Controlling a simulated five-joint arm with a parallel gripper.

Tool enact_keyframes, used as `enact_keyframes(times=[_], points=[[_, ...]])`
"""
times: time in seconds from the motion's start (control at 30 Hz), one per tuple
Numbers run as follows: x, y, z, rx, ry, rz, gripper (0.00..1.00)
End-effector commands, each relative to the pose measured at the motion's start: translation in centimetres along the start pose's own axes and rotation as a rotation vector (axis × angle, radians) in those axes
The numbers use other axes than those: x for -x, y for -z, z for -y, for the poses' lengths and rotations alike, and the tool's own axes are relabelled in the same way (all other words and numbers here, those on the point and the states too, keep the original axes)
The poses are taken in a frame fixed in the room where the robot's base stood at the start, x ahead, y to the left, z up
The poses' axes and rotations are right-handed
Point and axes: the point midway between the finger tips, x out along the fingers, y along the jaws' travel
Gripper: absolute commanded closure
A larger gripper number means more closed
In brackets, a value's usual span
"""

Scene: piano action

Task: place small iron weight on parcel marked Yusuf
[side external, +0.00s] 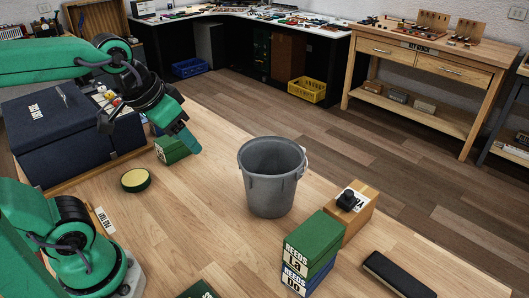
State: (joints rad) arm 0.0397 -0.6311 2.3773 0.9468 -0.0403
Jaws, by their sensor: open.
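A small dark weight (347,200) with a knob-like top sits on a brown box or parcel (358,219) at the right of the table. That parcel has a white label on its top; the weight covers part of it, and I cannot read a full name. I cannot make out the name Yusuf on anything in view. My gripper (190,146) is at the upper left, pointing down and to the right, above the table and well left of the weight. It appears empty, and its jaws are open.
A grey bucket (272,180) stands mid-table between my gripper and the weight. Stacked green (315,240) and blue (306,277) reed boxes adjoin the parcel. A black case (398,274), a round tin (135,180) and a green box (170,150) also lie around.

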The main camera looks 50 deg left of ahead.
Motion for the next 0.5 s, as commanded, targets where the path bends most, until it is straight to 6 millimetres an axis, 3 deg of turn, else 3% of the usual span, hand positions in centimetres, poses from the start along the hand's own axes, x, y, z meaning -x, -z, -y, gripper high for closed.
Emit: enact_keyframes(times=[0.2,0.5], points=[[-0.6,-2.8,0.9,-0.003,0.015,-0.038,0.46],[-0.7,-3.2,1.0,-0.005,0.017,-0.044,0.46]])
